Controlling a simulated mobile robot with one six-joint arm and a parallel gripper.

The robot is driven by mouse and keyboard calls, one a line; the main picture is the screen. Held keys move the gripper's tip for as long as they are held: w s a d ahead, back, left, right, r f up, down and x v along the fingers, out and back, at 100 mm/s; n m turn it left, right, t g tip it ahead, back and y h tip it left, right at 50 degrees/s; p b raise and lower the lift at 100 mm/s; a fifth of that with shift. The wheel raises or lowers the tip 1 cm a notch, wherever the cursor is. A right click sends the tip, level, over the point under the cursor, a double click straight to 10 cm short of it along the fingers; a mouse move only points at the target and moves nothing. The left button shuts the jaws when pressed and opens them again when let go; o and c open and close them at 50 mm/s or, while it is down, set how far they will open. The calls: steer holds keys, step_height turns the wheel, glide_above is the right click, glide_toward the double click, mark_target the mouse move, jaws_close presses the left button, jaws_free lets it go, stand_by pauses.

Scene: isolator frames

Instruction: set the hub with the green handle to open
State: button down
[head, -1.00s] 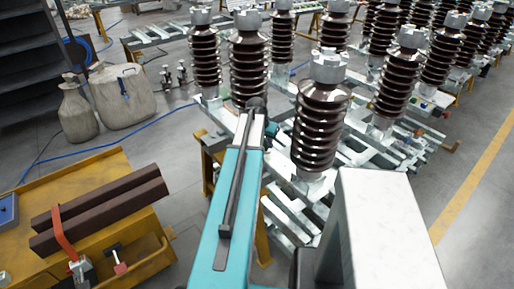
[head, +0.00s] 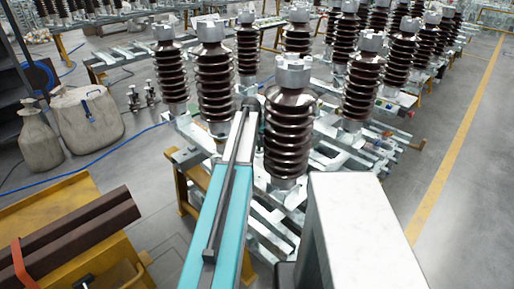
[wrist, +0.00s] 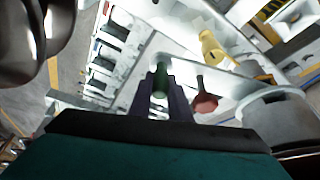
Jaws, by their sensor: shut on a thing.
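The green handle (wrist: 160,82) shows in the wrist view, upright between the two dark fingers of my gripper (wrist: 161,92). My gripper is shut on the handle. The hub under it is mostly hidden by the fingers, so its setting cannot be read. A red handle (wrist: 205,101) is just right of my gripper, and a yellow handle (wrist: 213,50) lies farther up and right. In the head view my teal arm reaches to the frame among the insulators, and the handles are too small or hidden to tell.
Brown ribbed insulators (head: 289,135) stand close right of my arm; one (head: 214,85) stands just beyond it. Pale metal frames (head: 270,230) carry them. A yellow bench (head: 45,240) with dark bars is at lower left. Grey floor is clear at far right.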

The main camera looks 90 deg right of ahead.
steer(key=shift+s+d, duration=0.1)
steer(key=shift+s, duration=0.1)
steer(key=c, duration=1.7)
jaws_free()
steer(key=shift+o, duration=0.2)
steer(key=shift+w, duration=0.1)
steer(key=b+v, duration=0.3)
steer(key=v, duration=1.1)
steer(key=shift+c, duration=0.4)
